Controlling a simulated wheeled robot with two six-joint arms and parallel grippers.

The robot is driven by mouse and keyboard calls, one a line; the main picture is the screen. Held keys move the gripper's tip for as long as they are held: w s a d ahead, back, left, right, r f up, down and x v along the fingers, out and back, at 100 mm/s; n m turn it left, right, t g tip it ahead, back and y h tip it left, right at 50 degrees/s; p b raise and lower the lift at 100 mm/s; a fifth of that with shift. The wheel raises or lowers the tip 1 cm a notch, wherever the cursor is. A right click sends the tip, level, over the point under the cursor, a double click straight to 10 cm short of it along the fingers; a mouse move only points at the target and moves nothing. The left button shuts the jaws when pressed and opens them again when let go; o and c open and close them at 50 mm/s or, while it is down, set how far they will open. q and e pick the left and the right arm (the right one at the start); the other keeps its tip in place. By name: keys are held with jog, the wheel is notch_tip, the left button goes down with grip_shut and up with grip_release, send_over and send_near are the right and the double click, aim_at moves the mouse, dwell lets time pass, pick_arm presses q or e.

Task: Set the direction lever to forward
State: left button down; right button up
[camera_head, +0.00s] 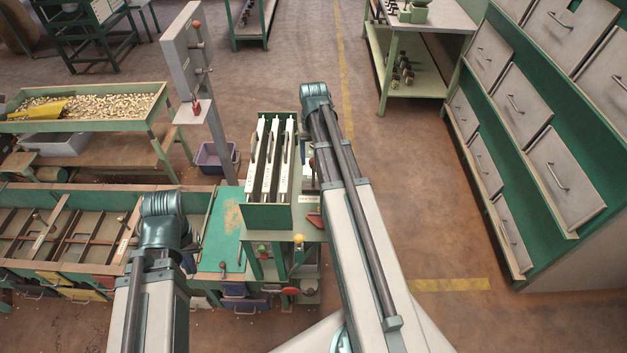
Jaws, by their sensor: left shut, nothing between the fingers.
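A green-framed machine (267,217) with white slotted bars stands in the middle. At its front are a green knob (262,250), a yellow knob (298,239) and a red knob (290,291) on levers. A red lever piece (314,218) sits beside a small white label near my right arm. I cannot tell which is the direction lever, and the markings are too small to read. My left gripper (188,263) is shut and empty, mostly hidden below my left wrist, left of the machine and apart from the knobs. My right gripper is hidden behind my right arm.
A grey post panel (188,50) with red-tipped handles stands behind the machine. A tray of nuts (95,103) with a yellow scoop is at left. A divided bench (60,262) is at lower left. A green drawer cabinet (530,130) lines the right; the floor before it is clear.

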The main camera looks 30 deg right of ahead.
jog(key=b, duration=0.7)
send_over(314, 185)
jog(key=f, duration=0.8)
jog(key=shift+w+f, duration=0.15)
jog(key=shift+w, duration=0.1)
grip_shut()
dwell(0.4)
